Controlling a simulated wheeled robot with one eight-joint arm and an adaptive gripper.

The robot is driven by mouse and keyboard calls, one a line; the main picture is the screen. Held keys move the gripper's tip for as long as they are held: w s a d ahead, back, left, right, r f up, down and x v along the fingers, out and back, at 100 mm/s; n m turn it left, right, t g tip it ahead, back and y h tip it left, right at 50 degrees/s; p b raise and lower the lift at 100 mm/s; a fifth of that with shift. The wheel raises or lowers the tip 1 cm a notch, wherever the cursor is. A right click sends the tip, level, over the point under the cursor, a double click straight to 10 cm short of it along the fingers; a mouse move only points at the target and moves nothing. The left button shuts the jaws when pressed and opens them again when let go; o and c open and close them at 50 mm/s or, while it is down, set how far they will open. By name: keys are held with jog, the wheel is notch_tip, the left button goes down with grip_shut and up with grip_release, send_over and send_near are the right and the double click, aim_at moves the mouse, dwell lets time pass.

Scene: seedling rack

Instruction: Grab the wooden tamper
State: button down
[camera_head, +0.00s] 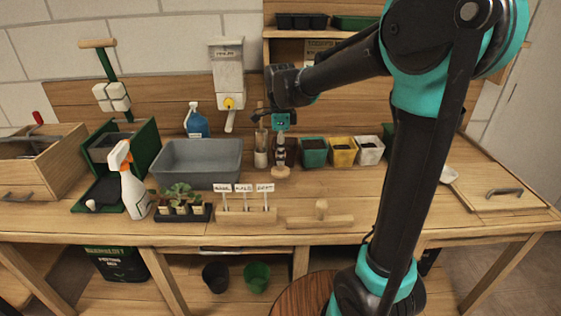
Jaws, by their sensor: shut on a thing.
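The wooden tamper shows as a pale round wooden foot (281,172) directly below my gripper (280,160), near the middle of the bench. My gripper points down and is shut on the tamper's upper part, which the fingers mostly hide. The tamper looks upright. I cannot tell whether its foot touches the bench top or is slightly above it.
Left of the tamper are a holder with brushes (261,158) and a grey tub (200,165). Green (314,153), yellow (343,152) and white (369,151) pots stand right. In front are a label block (246,216) and a wooden board with a knob (320,221).

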notch_tip(320, 180, up, 17)
jog(key=shift+f, duration=0.1)
jog(key=c, duration=1.8)
grip_release()
jog(key=c, duration=0.4)
